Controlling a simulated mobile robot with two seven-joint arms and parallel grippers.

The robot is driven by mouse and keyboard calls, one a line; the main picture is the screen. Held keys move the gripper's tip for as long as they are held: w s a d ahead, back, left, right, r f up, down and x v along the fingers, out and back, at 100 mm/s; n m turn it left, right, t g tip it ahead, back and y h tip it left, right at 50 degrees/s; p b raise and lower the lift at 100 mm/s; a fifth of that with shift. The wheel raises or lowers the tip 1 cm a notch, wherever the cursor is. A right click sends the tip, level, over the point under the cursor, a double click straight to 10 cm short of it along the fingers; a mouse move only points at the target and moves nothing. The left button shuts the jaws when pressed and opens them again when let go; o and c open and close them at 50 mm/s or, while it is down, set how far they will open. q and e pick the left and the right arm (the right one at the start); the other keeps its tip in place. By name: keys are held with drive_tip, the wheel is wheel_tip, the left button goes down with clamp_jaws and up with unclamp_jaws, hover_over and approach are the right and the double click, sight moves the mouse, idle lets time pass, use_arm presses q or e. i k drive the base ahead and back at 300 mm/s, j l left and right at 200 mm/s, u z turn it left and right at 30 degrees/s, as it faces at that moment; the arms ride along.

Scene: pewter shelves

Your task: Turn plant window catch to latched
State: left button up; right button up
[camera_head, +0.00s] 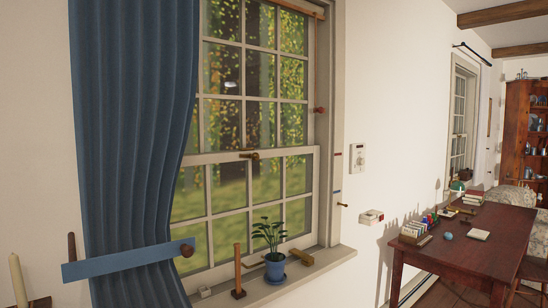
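The window (250,186) has two sashes with a plant on its sill. A small brass-brown catch (249,155) sits on the meeting rail between the upper and lower sash, near the middle. It is too small to tell whether it is latched. The potted plant (275,268), in a blue pot, stands on the sill below. Neither of my grippers shows in the head view.
A blue curtain (145,130) with a blue tieback (125,261) covers the window's left side. A wooden post (238,272) stands on the sill (318,267). A thermostat-like box (357,158) is on the wall. A cluttered desk (470,247) stands at right.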

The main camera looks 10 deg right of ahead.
sight(255, 156)
drive_tip(key=i+l, duration=0.15)
drive_tip(key=l, duration=0.25)
drive_tip(key=i+l, duration=0.1)
drive_tip(key=l, duration=0.35)
drive_tip(key=i+l, duration=0.15)
drive_tip(key=l, duration=0.25)
drive_tip(key=i+l, duration=0.15)
drive_tip(key=l, duration=0.3)
drive_tip(key=i+l, duration=0.1)
drive_tip(key=l, duration=0.3)
